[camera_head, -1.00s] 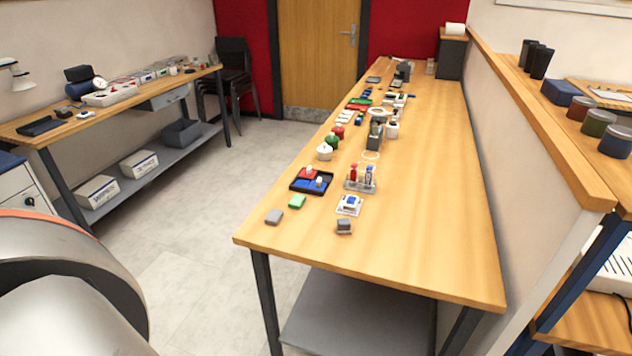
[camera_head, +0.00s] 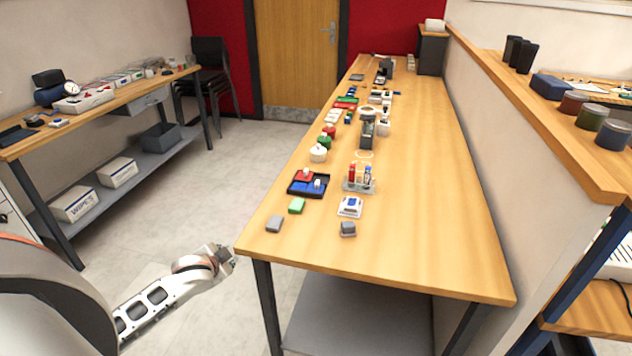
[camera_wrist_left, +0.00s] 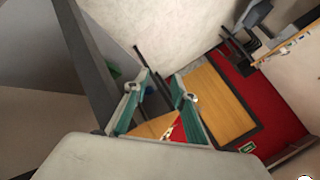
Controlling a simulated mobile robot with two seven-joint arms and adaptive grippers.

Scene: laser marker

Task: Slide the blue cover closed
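A black tray (camera_head: 292,187) lies near the front left edge of the long wooden table. It holds a red piece (camera_head: 301,175) at the back and a blue cover (camera_head: 304,187) at the front, with small white knobs. It is too small to tell how far the cover is slid. My left gripper (camera_head: 228,258) is in the air off the table's front left corner, apart from the tray. In the left wrist view its two fingers (camera_wrist_left: 163,88) are spread with nothing between them. My right gripper is not in view.
Near the tray are a green block (camera_head: 296,206), a grey block (camera_head: 275,224), a dark grey block (camera_head: 348,229), a white-and-blue item (camera_head: 350,207) and a rack (camera_head: 358,186) with red and blue bottles. The table's right side is clear.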

